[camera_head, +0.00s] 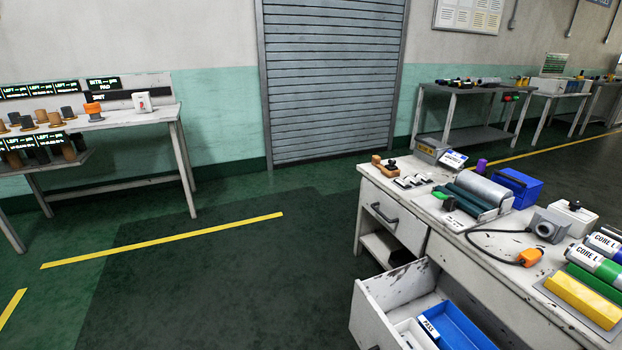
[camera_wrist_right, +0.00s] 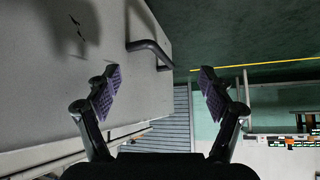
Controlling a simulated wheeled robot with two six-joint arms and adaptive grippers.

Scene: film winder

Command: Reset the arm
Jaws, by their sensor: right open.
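My right gripper (camera_wrist_right: 158,92) shows in the right wrist view with its two purple-padded fingers spread apart. It is open and nothing is between its fingers. A white drawer front with a dark handle (camera_wrist_right: 150,50) lies beyond the left finger, apart from it as far as I can tell. Neither gripper shows in the head view.
The white workbench (camera_head: 455,250) stands at the right with a film roller (camera_head: 475,195), a camera-like device (camera_head: 548,225) and a yellow block (camera_head: 582,300) on top. Its lower drawer (camera_head: 385,300) is pulled open, with a blue tray (camera_head: 455,325) inside. The floor left of it is clear.

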